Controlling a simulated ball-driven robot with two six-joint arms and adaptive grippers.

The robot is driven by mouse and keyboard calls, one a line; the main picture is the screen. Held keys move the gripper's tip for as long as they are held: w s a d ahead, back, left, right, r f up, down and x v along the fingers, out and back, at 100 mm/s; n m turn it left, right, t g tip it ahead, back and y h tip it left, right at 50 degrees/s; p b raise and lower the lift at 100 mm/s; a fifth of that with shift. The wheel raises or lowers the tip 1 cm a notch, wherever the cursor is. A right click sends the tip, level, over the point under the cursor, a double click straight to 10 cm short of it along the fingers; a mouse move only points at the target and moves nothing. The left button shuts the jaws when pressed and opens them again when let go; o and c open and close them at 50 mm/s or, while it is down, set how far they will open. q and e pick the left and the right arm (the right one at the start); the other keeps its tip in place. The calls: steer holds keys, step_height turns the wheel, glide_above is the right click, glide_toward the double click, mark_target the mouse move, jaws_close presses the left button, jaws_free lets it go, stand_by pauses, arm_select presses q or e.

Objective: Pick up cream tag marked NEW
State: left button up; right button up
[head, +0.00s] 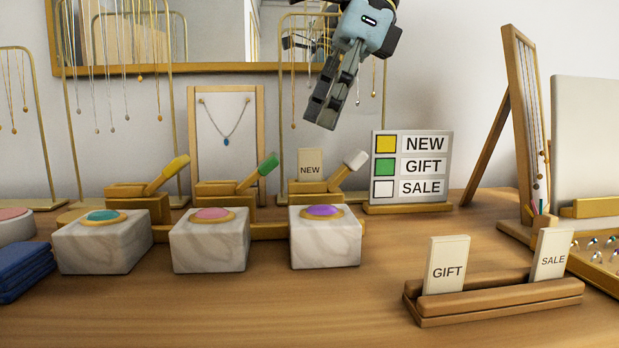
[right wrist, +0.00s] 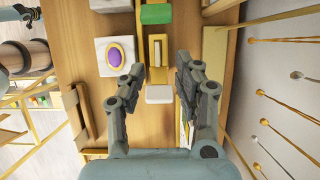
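The cream tag marked NEW (head: 311,165) stands upright in the slot of a wooden holder (head: 314,193) with a white-ended lever (head: 355,160), behind the marble block with the purple disc. In the right wrist view the tag (right wrist: 158,49) shows almost edge-on from above, ahead of the fingers. My right gripper (head: 324,108) hangs above and slightly right of the tag, pointing down, clear of it. In the right wrist view its two fingers (right wrist: 156,80) are spread with nothing between them. My left gripper is not in view.
Similar holders with yellow (head: 172,170) and green (head: 262,170) levers stand to the left. A colour-key sign (head: 411,168) stands close on the right. GIFT (head: 447,264) and SALE (head: 551,253) tags stand in a front rack (head: 495,299). Necklace stands line the back. The front-middle table is clear.

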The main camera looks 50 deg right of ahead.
mark_target(309, 154)
steer(key=x, duration=0.5)
steer(key=shift+s+f+b, duration=0.2)
steer(key=shift+f+b, duration=0.05)
steer(key=shift+b, duration=0.15)
steer(key=shift+w+a+f, duration=0.2)
steer(key=shift+a+f, duration=0.05)
steer(key=shift+f, duration=0.15)
jaws_close()
